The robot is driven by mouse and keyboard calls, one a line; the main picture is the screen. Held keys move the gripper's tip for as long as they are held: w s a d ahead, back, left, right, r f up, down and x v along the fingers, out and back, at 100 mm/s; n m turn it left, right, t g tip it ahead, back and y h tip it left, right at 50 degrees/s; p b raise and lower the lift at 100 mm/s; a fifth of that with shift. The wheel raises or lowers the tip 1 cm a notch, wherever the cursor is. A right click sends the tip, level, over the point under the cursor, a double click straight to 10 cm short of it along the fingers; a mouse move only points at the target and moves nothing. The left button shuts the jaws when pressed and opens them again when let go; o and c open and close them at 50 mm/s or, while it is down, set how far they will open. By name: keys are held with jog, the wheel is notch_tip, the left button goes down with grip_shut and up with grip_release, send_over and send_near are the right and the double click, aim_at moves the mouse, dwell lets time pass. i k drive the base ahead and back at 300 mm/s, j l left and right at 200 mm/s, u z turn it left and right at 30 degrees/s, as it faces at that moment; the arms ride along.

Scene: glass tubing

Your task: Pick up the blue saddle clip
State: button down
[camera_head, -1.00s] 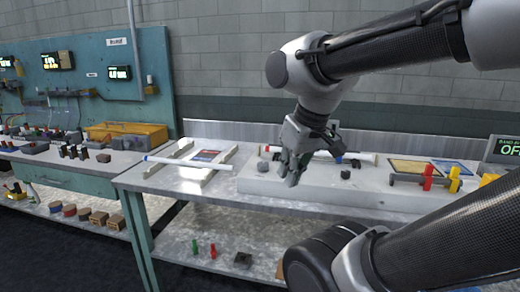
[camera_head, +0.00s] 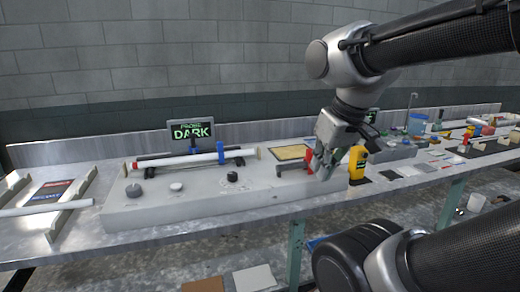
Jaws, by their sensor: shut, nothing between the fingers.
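A blue upright piece (camera_head: 221,152), which looks like a saddle clip, stands at the white glass tube (camera_head: 180,159) on the pale raised bench block (camera_head: 190,205). A smaller blue piece (camera_head: 192,148) shows behind the tube; I cannot tell which is the task's clip. My gripper (camera_head: 322,172) is shut and empty, pointing down well to the right of both blue pieces. It is in front of or beside a red upright piece (camera_head: 308,161) and left of a yellow device (camera_head: 357,164).
A display reading DARK (camera_head: 191,131) stands behind the tube. Dark knobs (camera_head: 133,190) sit on the block. A tan panel (camera_head: 290,152) lies left of my gripper. Another tube (camera_head: 45,208) rests on a rack at left. Several parts crowd the bench at right.

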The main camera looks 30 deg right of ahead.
aim_at(220, 150)
jog(key=i+j+z, duration=0.15)
jog(key=i, duration=0.25)
jog(key=i+j+z, duration=0.15)
jog(key=i, duration=0.25)
